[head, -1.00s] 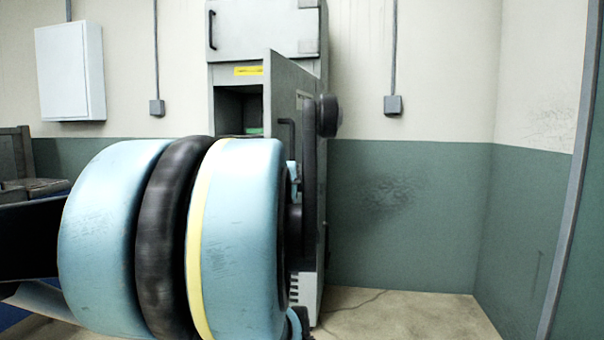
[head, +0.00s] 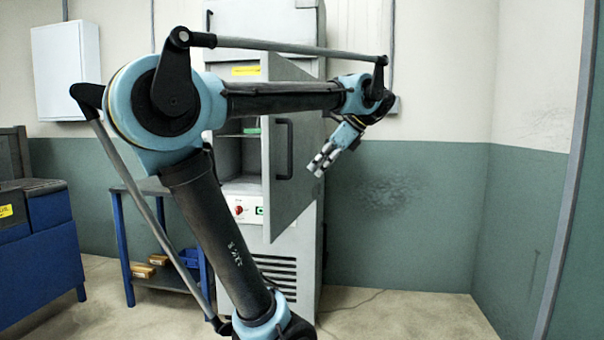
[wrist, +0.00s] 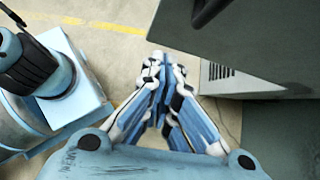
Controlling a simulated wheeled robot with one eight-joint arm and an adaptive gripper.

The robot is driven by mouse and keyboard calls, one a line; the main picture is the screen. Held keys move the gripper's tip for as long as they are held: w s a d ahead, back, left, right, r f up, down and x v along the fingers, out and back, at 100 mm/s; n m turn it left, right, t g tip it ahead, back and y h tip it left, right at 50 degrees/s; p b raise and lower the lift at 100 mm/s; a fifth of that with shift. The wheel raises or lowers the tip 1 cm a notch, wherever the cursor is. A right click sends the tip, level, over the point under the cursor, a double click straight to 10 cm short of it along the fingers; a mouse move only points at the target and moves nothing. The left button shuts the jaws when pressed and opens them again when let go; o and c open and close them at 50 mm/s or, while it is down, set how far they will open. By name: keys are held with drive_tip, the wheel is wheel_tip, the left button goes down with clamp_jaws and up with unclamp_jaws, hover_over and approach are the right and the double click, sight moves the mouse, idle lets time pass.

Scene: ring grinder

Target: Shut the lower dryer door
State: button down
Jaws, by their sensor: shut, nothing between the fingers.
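The lower dryer door (head: 293,150) is a grey panel with a dark vertical handle, swung wide open toward me. It hinges on the right side of the grey dryer cabinet (head: 275,270). Part of the open compartment (head: 228,155) shows to the left of the door, with something green inside. My gripper (head: 318,168) is shut and empty, to the right of the door's panel, pointing down and left. In the wrist view my gripper (wrist: 160,60) has its fingers together, with the door (wrist: 245,40) at upper right, apart from them.
The upper dryer door (head: 235,22) is shut. A blue table (head: 125,235) with small yellow boxes stands at left, beside a blue bench (head: 45,250). Floor (head: 400,310) is clear at right, before the green wall. A yellow line (wrist: 100,24) crosses the floor.

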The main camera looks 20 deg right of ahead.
drive_tip(key=s+d+r+m+t, duration=0.1)
drive_tip(key=s+d+r+m, duration=0.15)
drive_tip(key=d+r, duration=0.25)
drive_tip(key=w+a+f, duration=0.7)
drive_tip(key=w, duration=0.2)
drive_tip(key=shift+f, duration=0.15)
drive_tip(key=shift+w+a+m, duration=0.1)
drive_tip(key=shift+w+m, duration=0.05)
drive_tip(key=shift+m, duration=0.1)
